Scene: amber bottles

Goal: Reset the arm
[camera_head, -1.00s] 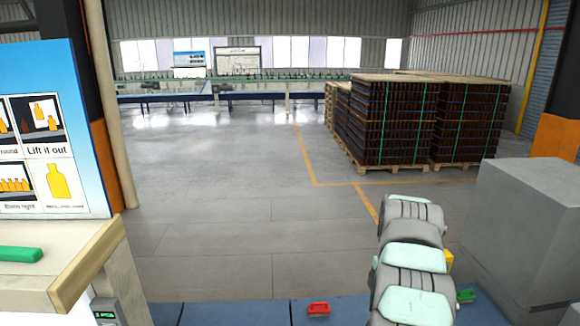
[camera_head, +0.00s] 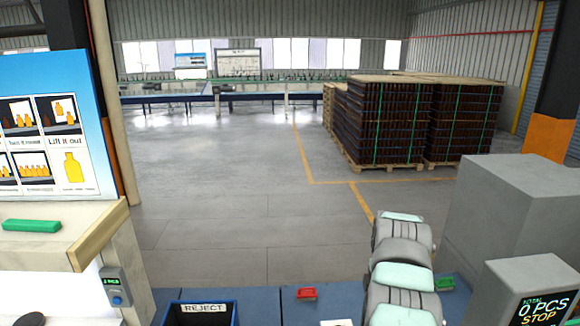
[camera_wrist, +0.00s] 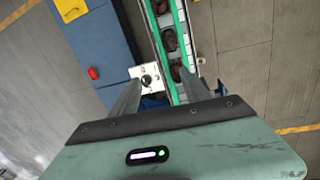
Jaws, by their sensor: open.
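My gripper (camera_wrist: 158,85) shows in the wrist view with its two fingers spread apart and nothing between them. It points down from above, over the end of a conveyor. Several dark amber bottles (camera_wrist: 169,40) stand in a row on that conveyor, between green rails (camera_wrist: 157,45). A white block with a dark round part (camera_wrist: 147,78) lies close to the left finger. In the head view my arm rises at the lower right, and the gripper itself is out of that frame.
A blue REJECT bin (camera_head: 172,316) stands at the bottom left beside a bench (camera_head: 100,237). A grey counter box (camera_head: 520,280) reads 0 PCS and STOP at the lower right, before a large grey block (camera_head: 505,215). Crate pallets (camera_head: 385,120) stand farther back. The middle floor is clear.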

